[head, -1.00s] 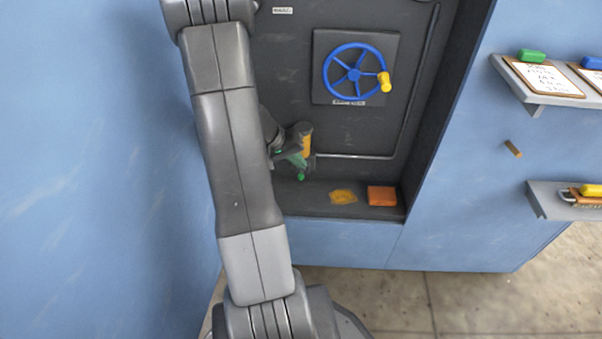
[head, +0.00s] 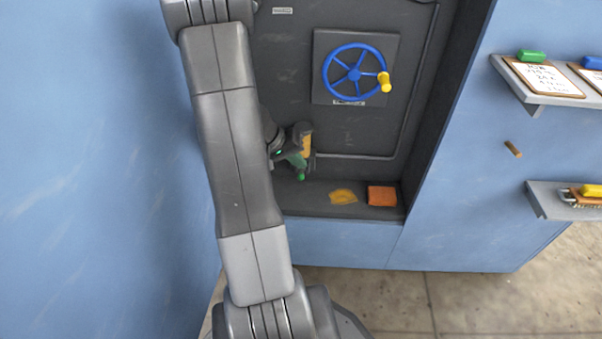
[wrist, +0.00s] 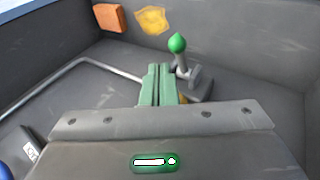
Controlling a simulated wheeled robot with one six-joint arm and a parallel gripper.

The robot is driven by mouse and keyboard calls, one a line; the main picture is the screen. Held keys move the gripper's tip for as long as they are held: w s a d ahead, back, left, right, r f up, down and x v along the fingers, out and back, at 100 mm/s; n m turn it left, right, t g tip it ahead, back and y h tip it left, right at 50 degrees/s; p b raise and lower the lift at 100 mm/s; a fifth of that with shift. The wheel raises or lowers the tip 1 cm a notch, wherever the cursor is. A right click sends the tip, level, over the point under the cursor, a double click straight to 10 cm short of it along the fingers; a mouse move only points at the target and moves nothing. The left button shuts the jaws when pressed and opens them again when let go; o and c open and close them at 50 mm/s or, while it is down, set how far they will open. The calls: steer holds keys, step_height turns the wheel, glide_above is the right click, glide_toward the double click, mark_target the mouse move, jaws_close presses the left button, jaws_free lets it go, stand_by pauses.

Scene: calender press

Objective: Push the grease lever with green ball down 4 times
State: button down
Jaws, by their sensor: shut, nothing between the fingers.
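The grease lever's green ball (wrist: 177,43) tops a short grey stem in the wrist view, beyond my gripper's fingertips. In the head view the green ball (head: 300,177) shows low in the recess, just below my gripper (head: 297,161). In the wrist view my gripper (wrist: 159,70) has its green fingers together and empty. The fingertips are close to the lever stem, slightly to its left; I cannot tell whether they touch it. The lever's base is partly hidden behind the fingers. The yellow-orange cylinder (head: 306,139) stands by the gripper in the head view.
An orange block (head: 382,196) and a yellow-orange patch (head: 343,197) are on the recess ledge. A blue handwheel (head: 354,74) with a yellow knob is above. A grey pipe (wrist: 60,75) runs beside the gripper. Shelves (head: 540,98) are on the right wall.

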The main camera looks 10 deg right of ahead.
mark_target(299, 175)
steer(key=shift+f+b, duration=0.25)
steer(key=shift+b, duration=0.15)
steer(key=shift+s+f+b, duration=0.15)
steer(key=shift+f+b, duration=0.05)
steer(key=shift+b, duration=0.2)
steer(key=shift+s+a+f+b, duration=0.1)
steer(key=shift+s+f+b, duration=0.2)
steer(key=shift+f+b, duration=0.7)
steer(key=shift+s+a+f+b, duration=0.1)
steer(key=shift+s+f+b, duration=0.35)
steer(key=shift+b, duration=0.8)
stand_by(2.0)
steer(key=shift+w, duration=0.15)
stand_by(0.4)
steer(key=shift+w+d+r+p, duration=0.1)
steer(key=shift+w+r+p, duration=0.15)
steer(key=shift+r+p, duration=0.3)
steer(key=shift+w+d+r+p, duration=0.1)
steer(key=shift+w+r+p, duration=0.2)
steer(key=shift+r, duration=0.4)
steer(key=shift+w+r+p, duration=0.2)
steer(key=shift+r+p, duration=0.3)
steer(key=shift+r, duration=0.15)
steer(key=shift+r, duration=0.1)
